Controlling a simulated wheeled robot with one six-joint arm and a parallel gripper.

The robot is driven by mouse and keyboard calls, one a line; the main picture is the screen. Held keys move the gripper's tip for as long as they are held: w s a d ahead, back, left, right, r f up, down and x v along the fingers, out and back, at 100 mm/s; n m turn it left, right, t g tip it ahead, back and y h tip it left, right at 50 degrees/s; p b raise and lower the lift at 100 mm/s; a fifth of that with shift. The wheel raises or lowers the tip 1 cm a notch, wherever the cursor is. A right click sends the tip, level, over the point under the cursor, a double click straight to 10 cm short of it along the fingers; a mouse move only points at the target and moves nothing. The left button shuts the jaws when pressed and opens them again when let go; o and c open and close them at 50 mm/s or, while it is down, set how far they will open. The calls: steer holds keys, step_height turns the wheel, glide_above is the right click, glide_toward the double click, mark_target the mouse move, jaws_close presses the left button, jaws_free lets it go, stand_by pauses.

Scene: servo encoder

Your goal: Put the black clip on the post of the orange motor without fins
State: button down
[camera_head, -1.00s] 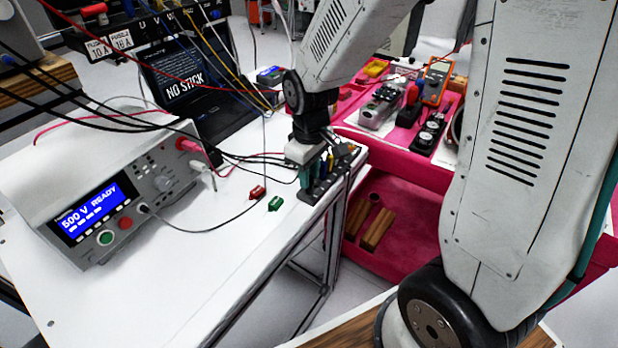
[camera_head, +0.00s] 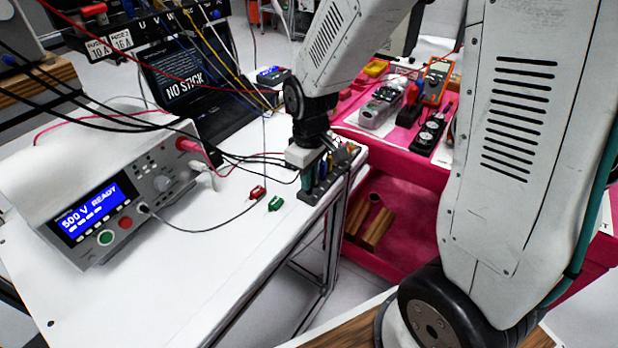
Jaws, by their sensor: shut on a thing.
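My gripper (camera_head: 312,182) points down at the table's right edge, in among upright tools with teal, blue and yellow handles. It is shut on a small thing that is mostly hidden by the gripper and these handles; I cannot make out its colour. No black clip shows clearly elsewhere. A red clip (camera_head: 257,192) and a green clip (camera_head: 275,203) lie on the white table just left of the gripper. I cannot make out an orange motor without fins or its post; my arm covers part of the back.
A power supply (camera_head: 110,205) reading "500 V READY" stands on the white table (camera_head: 180,290). Cables hang across the table's back. A pink cart (camera_head: 405,165) at the right holds a grey housing (camera_head: 376,113), an orange meter (camera_head: 436,82) and other parts. The table's front is clear.

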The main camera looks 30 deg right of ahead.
stand_by(0.3)
steer(key=shift+r, duration=2.55)
steer(key=shift+f, duration=0.1)
